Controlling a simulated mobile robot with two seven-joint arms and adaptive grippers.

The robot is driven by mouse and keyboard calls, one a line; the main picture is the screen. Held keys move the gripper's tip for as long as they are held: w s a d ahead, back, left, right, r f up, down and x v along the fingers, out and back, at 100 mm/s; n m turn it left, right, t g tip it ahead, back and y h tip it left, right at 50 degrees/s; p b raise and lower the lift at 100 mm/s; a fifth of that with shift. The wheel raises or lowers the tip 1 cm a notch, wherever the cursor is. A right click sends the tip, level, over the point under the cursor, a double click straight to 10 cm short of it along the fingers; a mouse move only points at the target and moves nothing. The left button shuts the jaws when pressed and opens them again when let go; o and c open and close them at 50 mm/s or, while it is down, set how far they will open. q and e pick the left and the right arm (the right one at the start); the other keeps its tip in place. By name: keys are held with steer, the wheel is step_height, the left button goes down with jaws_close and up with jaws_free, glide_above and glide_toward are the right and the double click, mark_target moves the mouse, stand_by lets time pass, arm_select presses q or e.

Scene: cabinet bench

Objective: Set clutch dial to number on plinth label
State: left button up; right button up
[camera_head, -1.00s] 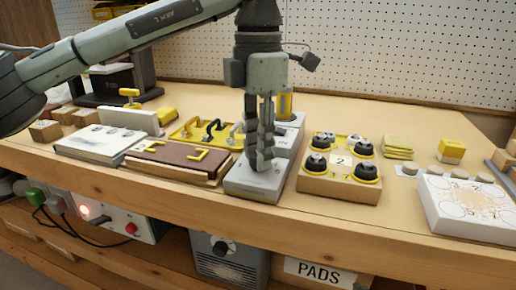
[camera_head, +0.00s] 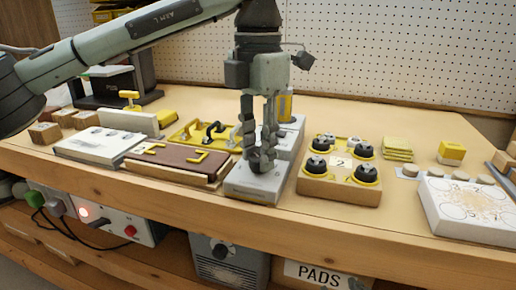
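My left gripper (camera_head: 260,158) points straight down over the front of a low grey-white plinth (camera_head: 250,190). Its fingertips sit close together just above or at that surface. Whether they hold anything is hidden by the fingers. A yellow cylindrical part (camera_head: 284,104) stands at the back of this grey unit, behind the gripper. I cannot make out a clutch dial or its marks. A label reading 2 (camera_head: 340,163) is on the wooden block (camera_head: 338,190) to the right, among several black knobs. My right gripper is not in view.
Left of the gripper are a brown board (camera_head: 175,163) and a yellow tray (camera_head: 190,130) with handles. Right are yellow pads (camera_head: 398,149), a yellow block (camera_head: 451,152) and a white patterned box (camera_head: 470,207). A pegboard (camera_head: 390,50) stands behind. A narrow bench strip is clear in front.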

mark_target(258, 157)
arm_select(q)
steer(key=o, duration=0.3)
steer(key=shift+o, duration=0.2)
step_height(258, 157, up, 12)
stand_by(0.4)
